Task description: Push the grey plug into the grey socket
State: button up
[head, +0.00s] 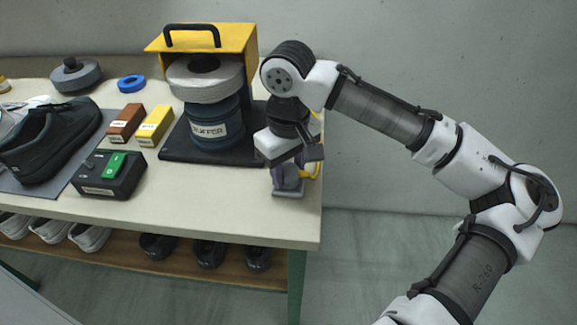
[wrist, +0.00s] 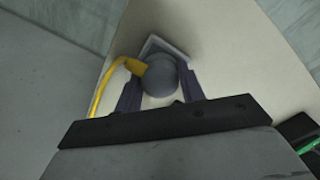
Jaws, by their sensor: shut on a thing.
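The grey plug (wrist: 160,76) is a round grey body with a yellow cable (wrist: 98,92) leaving its left side in the wrist view. My gripper (wrist: 160,90) is shut on it, one purple finger on each side. In the head view my gripper (head: 290,172) points down at the table's right end. The grey socket (head: 288,193) is a small square-based block right below it. Its pale rim shows behind the plug in the wrist view (wrist: 168,44). The plug hides the socket's opening, so I cannot tell how far in the plug is.
The buffer machine (head: 213,128) on its dark base stands just left of my gripper. The table's right edge is close to the socket.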

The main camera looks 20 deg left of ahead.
jog(key=shift+f, duration=0.15)
jog(key=o, duration=1.1)
notch_tip(320, 180, up, 14)
jog(key=shift+f, duration=0.1)
jog(key=shift+s, duration=0.1)
